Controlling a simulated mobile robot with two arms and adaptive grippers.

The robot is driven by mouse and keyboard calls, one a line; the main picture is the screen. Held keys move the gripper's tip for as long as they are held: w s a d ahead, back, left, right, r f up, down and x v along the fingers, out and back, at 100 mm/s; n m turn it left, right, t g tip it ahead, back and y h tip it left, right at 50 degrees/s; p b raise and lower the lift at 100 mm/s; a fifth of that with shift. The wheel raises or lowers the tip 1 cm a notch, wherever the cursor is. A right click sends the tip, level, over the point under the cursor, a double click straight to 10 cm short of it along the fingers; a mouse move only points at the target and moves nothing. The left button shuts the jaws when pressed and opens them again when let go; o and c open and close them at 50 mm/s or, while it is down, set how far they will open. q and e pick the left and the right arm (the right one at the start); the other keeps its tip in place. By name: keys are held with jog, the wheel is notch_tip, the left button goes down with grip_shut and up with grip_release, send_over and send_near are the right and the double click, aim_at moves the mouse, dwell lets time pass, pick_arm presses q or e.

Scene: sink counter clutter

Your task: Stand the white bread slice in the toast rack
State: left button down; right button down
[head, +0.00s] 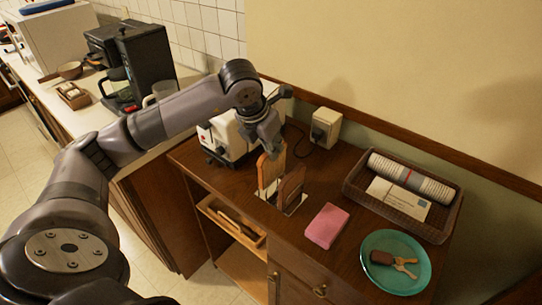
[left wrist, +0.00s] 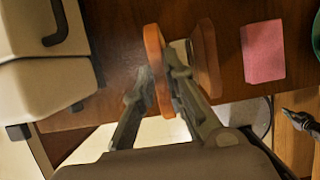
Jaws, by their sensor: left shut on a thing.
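My left gripper (head: 268,150) is shut on the white bread slice (head: 267,172), a pale slice with an orange-brown crust. The slice stands upright over the left side of the toast rack (head: 296,205). In the left wrist view the fingers (left wrist: 160,85) pinch the slice (left wrist: 153,50) from both sides. I cannot tell whether its lower edge rests in a slot. A darker brown slice (head: 291,186) stands upright in the rack, just right of the held one.
A pink sponge (head: 326,225) lies right of the rack. A white appliance (head: 228,138) stands close behind on the left.

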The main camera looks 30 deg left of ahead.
aim_at(273, 165)
pick_arm(q)
notch_tip(273, 165, down, 3)
jog(key=shift+f+p, duration=0.2)
jog(key=shift+p, duration=0.15)
jog(key=shift+f, duration=0.2)
pick_arm(e)
jog(key=shift+w+d+r, duration=0.25)
jog(key=shift+w+r, duration=0.1)
jog(key=shift+w, duration=0.4)
pick_arm(q)
jog(key=shift+f, duration=0.2)
jog(key=c, duration=1.6)
grip_release()
jog(key=shift+c, duration=0.2)
pick_arm(e)
jog(key=shift+s+a+f, duration=0.1)
jog(key=shift+a+f, duration=0.05)
jog(key=shift+a, duration=0.1)
pick_arm(q)
jog(key=shift+r, duration=0.15)
